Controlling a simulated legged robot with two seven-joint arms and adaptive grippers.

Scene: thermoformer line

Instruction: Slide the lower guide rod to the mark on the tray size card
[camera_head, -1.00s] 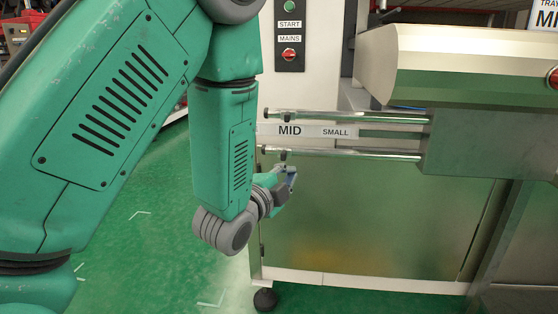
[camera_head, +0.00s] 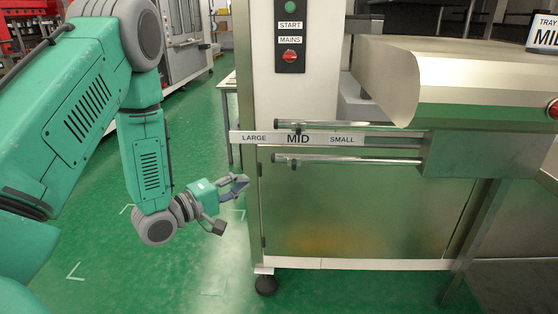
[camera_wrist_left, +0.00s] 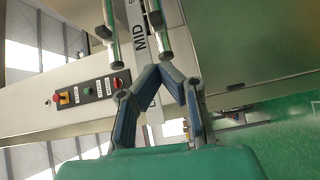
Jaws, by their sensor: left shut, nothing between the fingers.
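The lower guide rod (camera_head: 350,159) is a shiny bar sticking out left from the machine's grey block. Its small dark collar (camera_head: 293,164) sits below the MID label. The lower rod also shows in the left wrist view (camera_wrist_left: 166,42). The upper rod (camera_head: 370,131) runs above it, over the label strip (camera_head: 270,139) reading LARGE, MID, SMALL. The tray size card (camera_head: 545,33) is cut off at the top right; it shows "TRAY" and "MI". My left gripper (camera_head: 244,182) is shut and empty, below and left of the lower rod's end, apart from it. My right gripper is out of view.
A steel cabinet (camera_head: 360,215) stands below the rods. A switch panel (camera_head: 290,38) with START and MAINS is above. The metal hood (camera_head: 470,80) overhangs at right. Green floor (camera_head: 110,240) is open to the left.

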